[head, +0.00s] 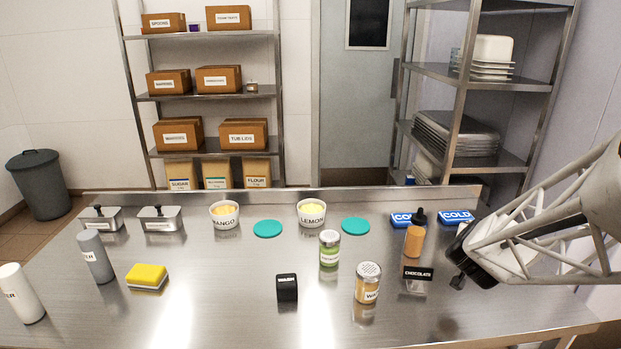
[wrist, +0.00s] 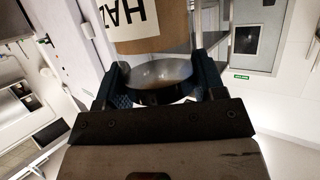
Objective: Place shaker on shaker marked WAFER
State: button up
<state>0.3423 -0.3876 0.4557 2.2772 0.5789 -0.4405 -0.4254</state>
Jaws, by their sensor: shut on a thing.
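The WAFER shaker (head: 368,283), a clear jar with tan contents and a perforated metal lid, stands upright on the steel table, front right of centre. Its label is partly readable. My gripper (head: 458,282) is at the right of the table in the head view, apart from that shaker. In the wrist view my gripper (wrist: 160,92) is shut on the metal end of a brown shaker (wrist: 150,25) whose white label reads "HAZ" in part. The held shaker is not discernible in the head view. A green shaker (head: 329,248) stands behind and left of the WAFER shaker.
A black CHOCOLATE sign (head: 418,273) and an amber dropper bottle (head: 414,241) stand between my gripper and the WAFER shaker. A black block (head: 287,288) is to the left. Blue cold packs (head: 455,219), teal discs (head: 267,229) and bowls (head: 312,214) lie behind.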

jog(key=s+a+r+n+t+y, duration=0.1)
jog(key=s+a+n+y, duration=0.2)
jog(key=a, duration=0.9)
jog(key=s+a+r+n+t+y, duration=0.1)
jog(key=s+a+n+y, duration=0.3)
jog(key=s+a, duration=0.6)
jog(key=shift+s+a+r+y, duration=0.2)
jog(key=shift+a+r+y, duration=0.1)
jog(key=shift+a+r, duration=0.65)
jog(key=shift+w+a+f, duration=0.1)
jog(key=shift+f, duration=0.05)
jog(key=w+f, duration=0.1)
jog(key=w, duration=1.5)
jog(key=shift+f, duration=0.2)
jog(key=shift+s+a, duration=0.1)
jog(key=shift+a, duration=0.05)
jog(key=shift+f, duration=1.8)
jog(key=shift+f, duration=0.15)
